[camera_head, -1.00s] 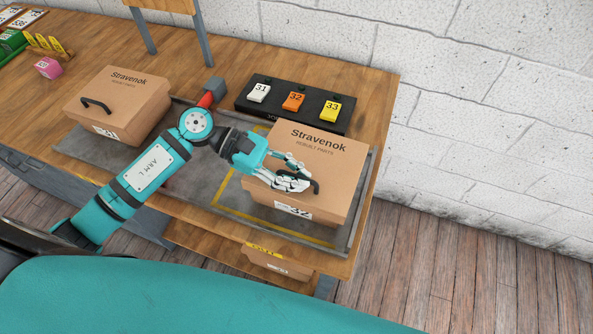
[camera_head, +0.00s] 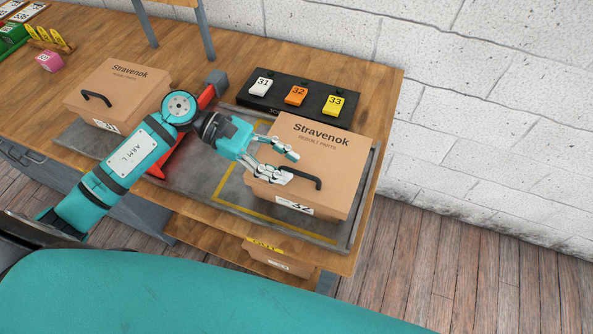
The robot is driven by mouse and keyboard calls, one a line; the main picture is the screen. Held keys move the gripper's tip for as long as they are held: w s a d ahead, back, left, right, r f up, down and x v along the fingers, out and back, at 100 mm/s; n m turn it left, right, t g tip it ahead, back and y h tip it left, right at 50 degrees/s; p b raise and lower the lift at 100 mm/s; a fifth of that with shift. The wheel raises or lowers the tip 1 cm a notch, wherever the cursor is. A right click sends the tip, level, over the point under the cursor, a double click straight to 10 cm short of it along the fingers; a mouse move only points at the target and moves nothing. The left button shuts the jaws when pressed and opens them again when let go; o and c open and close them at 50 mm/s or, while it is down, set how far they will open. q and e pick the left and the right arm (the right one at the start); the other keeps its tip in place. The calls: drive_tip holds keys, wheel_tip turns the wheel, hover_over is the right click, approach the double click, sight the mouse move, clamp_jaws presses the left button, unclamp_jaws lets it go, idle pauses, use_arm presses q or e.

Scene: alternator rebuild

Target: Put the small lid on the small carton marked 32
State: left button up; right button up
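The cardboard carton marked 32 (camera_head: 294,206) stands at the right end of the grey mat. A lid (camera_head: 335,155) printed "Stravenok" with a black handle (camera_head: 305,179) lies on top of it, and I see no gap between them. My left gripper (camera_head: 284,167) is open, with its fingers over the lid's left part beside the handle. The fingers appear clear of the handle, though the lower one overlaps its left end in the picture. My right gripper is not in view.
A similar lidded carton marked 31 (camera_head: 118,90) stands at the left. A black rack (camera_head: 275,105) with tags 31, 32 and 33 lies behind. A red tool (camera_head: 208,97) lies near my arm. Another carton (camera_head: 275,258) sits on the shelf below.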

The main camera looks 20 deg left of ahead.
use_arm(q)
drive_tip(key=b+v, duration=0.2)
drive_tip(key=v, duration=0.5)
drive_tip(key=shift+a, duration=0.4)
drive_tip(key=shift+a+r, duration=0.2)
drive_tip(key=shift+a, duration=0.15)
drive_tip(key=shift+s, duration=0.1)
